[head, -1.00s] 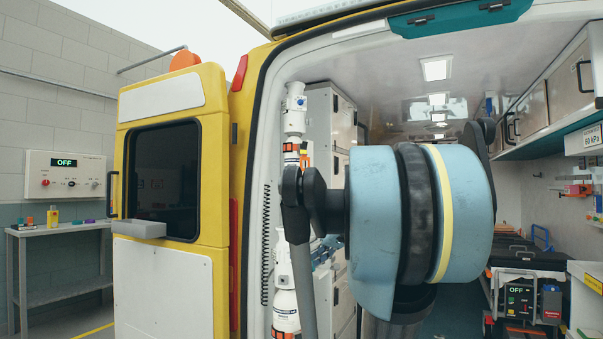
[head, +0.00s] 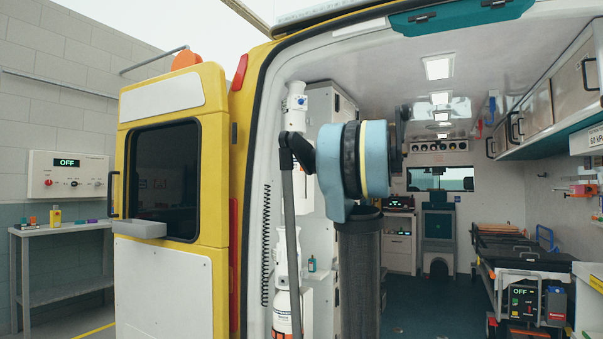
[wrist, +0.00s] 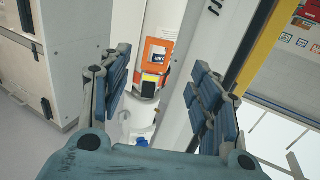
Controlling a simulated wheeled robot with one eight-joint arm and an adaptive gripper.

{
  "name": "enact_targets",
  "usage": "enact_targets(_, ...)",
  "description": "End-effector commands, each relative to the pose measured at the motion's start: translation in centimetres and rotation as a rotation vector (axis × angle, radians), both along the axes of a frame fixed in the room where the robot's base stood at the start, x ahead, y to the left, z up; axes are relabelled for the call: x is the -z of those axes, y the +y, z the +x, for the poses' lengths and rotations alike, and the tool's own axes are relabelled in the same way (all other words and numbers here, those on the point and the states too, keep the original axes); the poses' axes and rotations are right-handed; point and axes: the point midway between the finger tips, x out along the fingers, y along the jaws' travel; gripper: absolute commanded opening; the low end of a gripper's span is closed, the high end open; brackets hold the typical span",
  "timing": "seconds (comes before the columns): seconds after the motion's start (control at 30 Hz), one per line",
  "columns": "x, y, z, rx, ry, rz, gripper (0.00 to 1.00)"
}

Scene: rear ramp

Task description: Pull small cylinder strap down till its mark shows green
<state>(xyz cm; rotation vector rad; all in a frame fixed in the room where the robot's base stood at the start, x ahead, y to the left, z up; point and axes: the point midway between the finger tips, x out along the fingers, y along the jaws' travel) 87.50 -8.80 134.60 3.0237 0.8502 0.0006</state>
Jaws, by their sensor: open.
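In the wrist view a white cylinder (wrist: 157,22) stands upright with an orange strap (wrist: 155,58) around it. My gripper (wrist: 158,72) is open and empty. Its two blue padded fingers stand left and right of the strap in the picture, apart from it. In the head view white cylinders show inside the left door post: an upper one (head: 295,104) and a lower one (head: 284,306). My arm hides the gripper and the strap there.
A white cabinet (wrist: 78,45) stands left of the cylinder, and a pale post (wrist: 200,50) stands close on its right. The yellow rear door (head: 170,200) is swung open at left. A stretcher (head: 520,252) is at right; the floor between is clear.

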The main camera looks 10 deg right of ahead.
Motion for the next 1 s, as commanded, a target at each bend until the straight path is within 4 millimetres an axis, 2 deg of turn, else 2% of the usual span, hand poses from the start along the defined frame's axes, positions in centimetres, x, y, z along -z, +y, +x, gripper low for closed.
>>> enact_targets(0.7, 0.0, 6.4, 10.4, -0.001, 0.002, 0.0, 0.57)
enact_targets(1.0, 0.0, 7.7, 12.5, 0.001, 0.002, 0.0, 0.57)
